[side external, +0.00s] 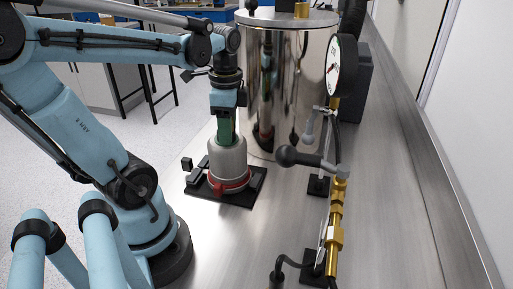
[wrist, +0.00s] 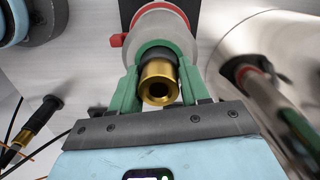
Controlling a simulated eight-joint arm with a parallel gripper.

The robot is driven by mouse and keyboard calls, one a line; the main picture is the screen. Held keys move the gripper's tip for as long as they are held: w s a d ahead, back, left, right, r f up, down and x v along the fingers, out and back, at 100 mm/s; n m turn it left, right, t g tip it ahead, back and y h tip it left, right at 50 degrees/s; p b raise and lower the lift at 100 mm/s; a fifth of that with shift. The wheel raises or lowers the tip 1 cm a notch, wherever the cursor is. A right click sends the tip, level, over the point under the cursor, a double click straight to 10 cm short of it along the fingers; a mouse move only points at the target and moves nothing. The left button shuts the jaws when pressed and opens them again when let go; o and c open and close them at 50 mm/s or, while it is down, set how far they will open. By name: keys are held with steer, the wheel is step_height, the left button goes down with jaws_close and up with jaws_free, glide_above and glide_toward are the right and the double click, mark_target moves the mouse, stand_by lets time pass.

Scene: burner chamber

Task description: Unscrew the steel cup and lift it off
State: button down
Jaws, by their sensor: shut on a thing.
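The steel cup (side external: 228,160) is a grey, stepped, round body standing upright on a black base plate (side external: 250,190), with a red band (side external: 232,186) around its foot. My gripper (side external: 226,138) comes straight down from above. Its green fingers are closed around the cup's upper part, also seen in the wrist view (wrist: 160,52). A brass fitting (wrist: 158,84) with a dark neck sits between the fingers. The exact finger contact is partly hidden.
A large polished steel vessel (side external: 287,75) stands close behind the cup. A pressure gauge (side external: 342,68), a black-knobbed lever (side external: 300,157) and brass piping (side external: 336,215) stand to the right. The steel bench top (side external: 390,200) is clear further right.

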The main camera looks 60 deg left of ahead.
steer(key=n, duration=0.5)
steer(key=shift+w+a, duration=0.1)
steer(key=shift+r, duration=0.1)
steer(key=shift+r, duration=0.55)
stand_by(0.3)
steer(key=shift+r, duration=1.45)
step_height(320, 180, up, 7)
steer(key=shift+r, duration=0.2)
stand_by(0.6)
